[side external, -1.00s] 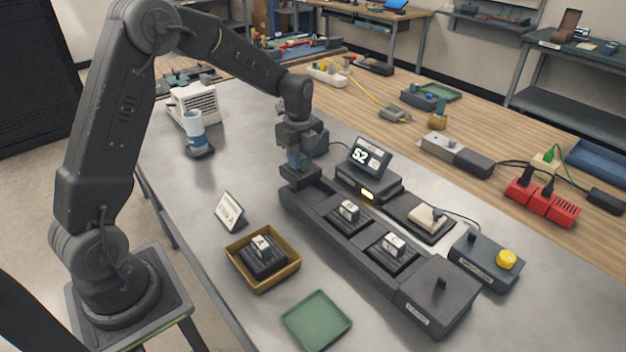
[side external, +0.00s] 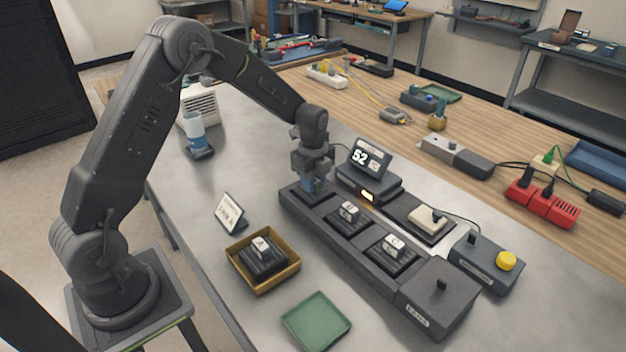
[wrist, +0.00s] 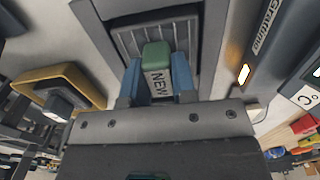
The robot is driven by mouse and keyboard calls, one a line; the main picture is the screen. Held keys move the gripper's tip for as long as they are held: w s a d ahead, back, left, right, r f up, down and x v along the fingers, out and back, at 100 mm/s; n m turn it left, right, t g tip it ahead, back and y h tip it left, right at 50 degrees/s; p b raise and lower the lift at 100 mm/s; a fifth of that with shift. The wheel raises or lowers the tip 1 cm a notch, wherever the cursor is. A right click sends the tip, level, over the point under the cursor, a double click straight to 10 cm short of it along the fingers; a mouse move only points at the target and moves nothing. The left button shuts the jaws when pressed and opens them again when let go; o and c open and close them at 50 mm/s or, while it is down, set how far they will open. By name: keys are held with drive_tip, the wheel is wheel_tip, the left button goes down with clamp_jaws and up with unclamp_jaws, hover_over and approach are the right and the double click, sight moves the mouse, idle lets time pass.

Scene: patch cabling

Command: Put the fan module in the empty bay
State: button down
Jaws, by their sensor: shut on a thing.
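The fan module has a green handle marked NEW (wrist: 157,70) and a dark ridged body (wrist: 128,42). In the wrist view my gripper (wrist: 158,88) is shut on the handle with a blue finger on each side. The body appears within the frame of the far-left bay of the dark rack (side external: 375,288); how deep it sits I cannot tell. In the side view my gripper (side external: 313,188) is low over that bay and hides most of the module. Modules B (side external: 349,214) and C (side external: 393,250) sit in the other bays.
A module marked A (side external: 262,254) lies in a yellow-brown tray (side external: 291,272). A green tray (side external: 316,322) is empty. A display unit (side external: 370,158) stands close behind my gripper. A sign card (side external: 230,212) stands in front. A yellow-button box (side external: 486,262) is at right.

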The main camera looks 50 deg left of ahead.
drive_tip(key=c, duration=0.9)
unclamp_jaws()
wheel_tip(320, 180, up, 12)
drive_tip(key=s+d+r+n+t, duration=0.1)
drive_tip(key=s+d+r+n, duration=0.3)
drive_tip(key=s+r, duration=0.25)
drive_tip(key=s+d+r+n+t, duration=0.1)
drive_tip(key=s+d+n, duration=0.1)
drive_tip(key=s+n, duration=0.2)
drive_tip(key=s+d+r+n+t, duration=0.1)
drive_tip(key=s+d+n+t, duration=0.1)
drive_tip(key=s+n, duration=0.3)
drive_tip(key=s+d+r+n+t, duration=0.1)
drive_tip(key=s+n, duration=0.4)
drive_tip(key=s, duration=0.6)
drive_tip(key=shift+s+d+r+t, duration=0.1)
drive_tip(key=shift+d+r+t, duration=0.15)
drive_tip(key=shift+d, duration=0.2)
